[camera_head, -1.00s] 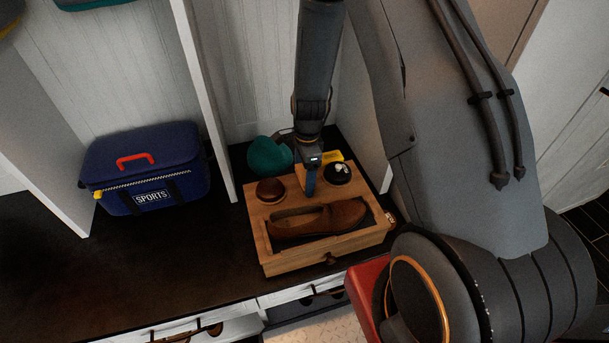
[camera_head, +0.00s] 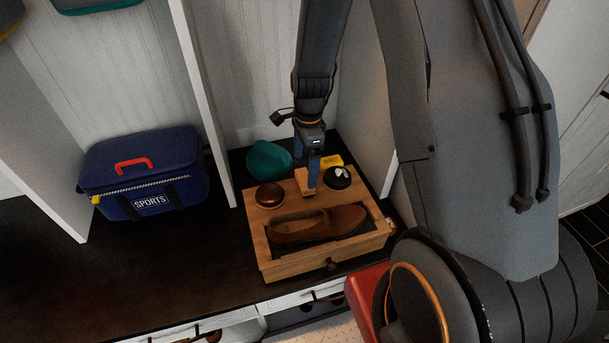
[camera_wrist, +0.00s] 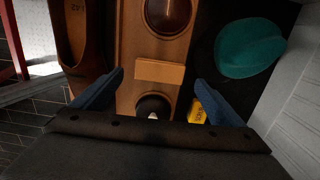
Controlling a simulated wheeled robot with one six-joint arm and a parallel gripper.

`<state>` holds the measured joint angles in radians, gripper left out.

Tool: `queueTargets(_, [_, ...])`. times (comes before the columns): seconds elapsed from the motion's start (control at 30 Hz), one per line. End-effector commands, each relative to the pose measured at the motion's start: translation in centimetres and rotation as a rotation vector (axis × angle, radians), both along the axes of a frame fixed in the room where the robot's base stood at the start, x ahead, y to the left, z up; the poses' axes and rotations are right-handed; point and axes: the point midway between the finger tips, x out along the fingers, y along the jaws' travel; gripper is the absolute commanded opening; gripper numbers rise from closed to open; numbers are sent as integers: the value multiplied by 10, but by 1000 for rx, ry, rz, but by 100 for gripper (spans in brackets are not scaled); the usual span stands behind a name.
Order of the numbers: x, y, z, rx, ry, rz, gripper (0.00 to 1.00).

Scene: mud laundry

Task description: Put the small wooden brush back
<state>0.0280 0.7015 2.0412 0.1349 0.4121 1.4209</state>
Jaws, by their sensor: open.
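The small wooden brush (camera_head: 303,182) shows as a light tan block on the back ledge of a wooden shoe-care box (camera_head: 265,247), between a dark red round tin and a black round tin. In the wrist view the brush (camera_wrist: 160,72) lies flat in the ledge, its bristles not visible. My gripper (camera_head: 313,186) is just over the ledge beside the brush. In the wrist view my gripper (camera_wrist: 159,78) is open, with the brush between its blue fingers and apart from both. A brown shoe (camera_head: 318,224) lies in the box's front tray.
The red tin (camera_head: 269,194) and black tin (camera_head: 337,177) flank the brush closely. A teal rounded object (camera_head: 268,159) and a yellow item (camera_head: 331,161) are behind the box. A white divider and a blue sports bag (camera_head: 146,172) stand left. The dark bench is clear at front left.

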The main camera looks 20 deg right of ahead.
Motion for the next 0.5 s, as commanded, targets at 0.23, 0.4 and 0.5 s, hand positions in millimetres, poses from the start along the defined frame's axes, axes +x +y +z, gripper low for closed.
queueTargets(0.23, [1,-2,37,0,-1,1,92])
queueTargets(0.4, [-1,-3,49,0,0,9,92])
queueTargets(0.5, [-8,-2,60,-1,-5,80,92])
